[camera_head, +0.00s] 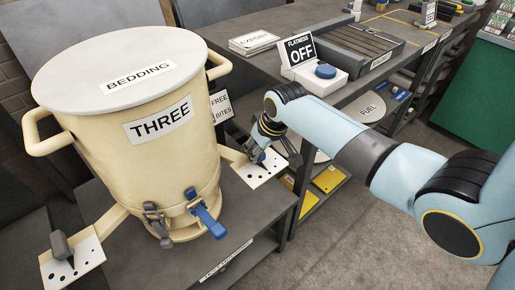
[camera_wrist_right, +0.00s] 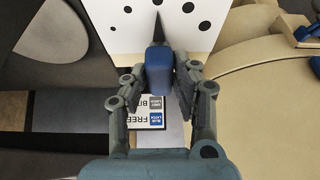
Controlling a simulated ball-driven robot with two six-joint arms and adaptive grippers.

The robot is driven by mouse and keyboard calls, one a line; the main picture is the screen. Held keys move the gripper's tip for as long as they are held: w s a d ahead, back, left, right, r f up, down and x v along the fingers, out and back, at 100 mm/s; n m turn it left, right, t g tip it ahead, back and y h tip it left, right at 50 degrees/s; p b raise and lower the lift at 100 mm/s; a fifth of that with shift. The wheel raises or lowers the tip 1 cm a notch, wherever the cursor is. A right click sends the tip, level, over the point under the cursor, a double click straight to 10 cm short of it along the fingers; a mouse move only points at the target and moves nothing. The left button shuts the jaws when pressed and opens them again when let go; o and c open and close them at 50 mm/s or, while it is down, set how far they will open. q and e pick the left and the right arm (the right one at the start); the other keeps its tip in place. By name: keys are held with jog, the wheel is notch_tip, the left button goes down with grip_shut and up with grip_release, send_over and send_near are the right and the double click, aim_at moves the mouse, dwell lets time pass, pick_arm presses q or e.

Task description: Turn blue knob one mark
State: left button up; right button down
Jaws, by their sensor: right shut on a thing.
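The blue knob (camera_wrist_right: 159,70) sits in front of a white plate with black dots of varied size (camera_wrist_right: 112,22). My right gripper (camera_wrist_right: 160,85) has a finger on each side of the knob and is shut on it. In the head view the right gripper (camera_head: 258,157) reaches in from the right to the dotted plate (camera_head: 253,177), which sits on a cream arm of the drum. The knob is mostly hidden there by the fingers. A black pointer tip shows above the knob in the wrist view, between the dots. My left gripper is not in view.
A grey knob (camera_head: 60,245) stands on another dotted plate at left. A bench behind carries a FLATNESS OFF sign (camera_head: 299,50) and a blue button (camera_head: 325,71).

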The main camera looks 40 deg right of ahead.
jog(key=n+y+p, duration=0.1)
jog(key=n, duration=0.1)
jog(key=shift+d+n, duration=0.1)
jog(key=shift+n, duration=0.2)
jog(key=shift+n+g+y, duration=0.5)
jog(key=shift+n, duration=1)
jog(key=c, duration=1.1)
grip_release()
jog(key=shift+o, duration=0.2)
jog(key=v, duration=1.2)
